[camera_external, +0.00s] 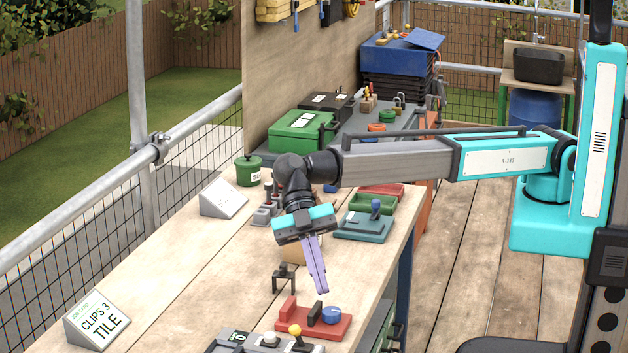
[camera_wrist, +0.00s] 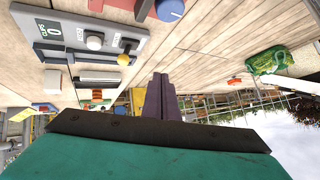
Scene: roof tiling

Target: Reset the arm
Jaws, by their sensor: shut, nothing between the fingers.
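My arm reaches in from the right in the external view, bent down at the wrist over the wooden workbench (camera_external: 158,262). My gripper (camera_external: 322,288) points downward, its purple fingers shut together with nothing between them. The fingertips are above the bench, near a small dark stand and a red base with a blue knob (camera_external: 331,315). In the wrist view the shut purple fingers of my gripper (camera_wrist: 160,82) show at the middle, with a grey control panel (camera_wrist: 85,40) at upper left.
A sign reading "CLIPS 3 TILE" (camera_external: 97,320) stands at the bench's front left. A green pot (camera_external: 249,171), a green case (camera_external: 302,132) and a teal base with a blue knob (camera_external: 363,224) stand farther back. The left middle of the bench is clear.

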